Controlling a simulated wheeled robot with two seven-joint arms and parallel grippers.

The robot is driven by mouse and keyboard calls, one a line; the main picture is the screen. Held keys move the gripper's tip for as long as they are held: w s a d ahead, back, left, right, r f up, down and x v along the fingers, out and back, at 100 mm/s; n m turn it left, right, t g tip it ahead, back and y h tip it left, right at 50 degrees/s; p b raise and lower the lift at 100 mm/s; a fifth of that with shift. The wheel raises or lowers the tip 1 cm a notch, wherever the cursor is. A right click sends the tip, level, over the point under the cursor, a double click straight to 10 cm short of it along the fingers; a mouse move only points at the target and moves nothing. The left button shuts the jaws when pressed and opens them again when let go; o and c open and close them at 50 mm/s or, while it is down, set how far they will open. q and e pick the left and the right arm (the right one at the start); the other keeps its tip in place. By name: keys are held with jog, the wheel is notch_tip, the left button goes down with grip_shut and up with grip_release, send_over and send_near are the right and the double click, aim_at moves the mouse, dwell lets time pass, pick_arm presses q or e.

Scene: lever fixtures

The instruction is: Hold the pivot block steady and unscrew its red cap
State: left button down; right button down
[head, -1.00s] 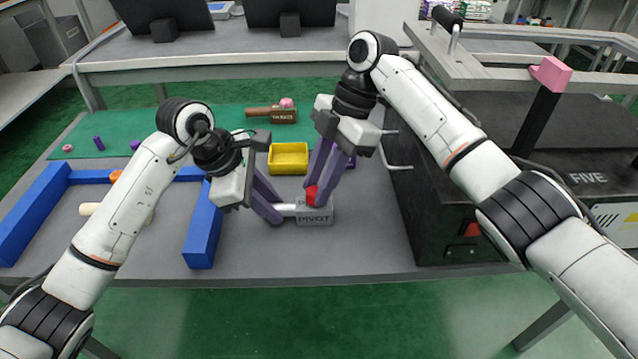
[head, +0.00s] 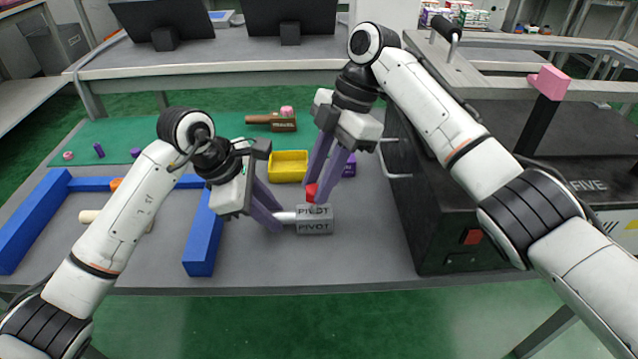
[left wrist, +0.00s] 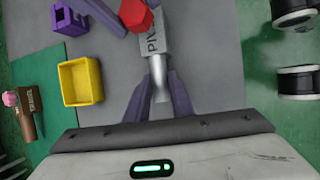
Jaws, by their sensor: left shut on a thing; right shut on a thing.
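The grey pivot block (head: 315,226) lies on the grey table, with PIVOT lettering on its top and front faces. A pale metal rod (head: 285,217) sticks out from its left side. My left gripper (head: 279,222) is shut on this rod; the left wrist view shows the rod (left wrist: 161,84) between its fingers. My right gripper (head: 318,190) comes from above and is shut on the red cap (head: 311,193). The cap is over the block's top; any gap beneath it is hard to make out. The left wrist view shows the cap (left wrist: 137,17) beside the block's lettering.
A yellow bin (head: 289,179) and a purple block (head: 349,165) stand behind the pivot block. Blue bars (head: 201,240) lie at the left. A large black box (head: 440,225) with handles stands close on the right. The table in front is clear.

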jog(key=shift+r, duration=0.9)
pick_arm(q)
jog(key=c, duration=1.5)
grip_release()
jog(key=shift+o, duration=0.2)
jog(key=shift+r, duration=0.15)
jog(key=v, duration=1.1)
jog(key=shift+a+r, duration=0.15)
jog(key=shift+r, duration=0.2)
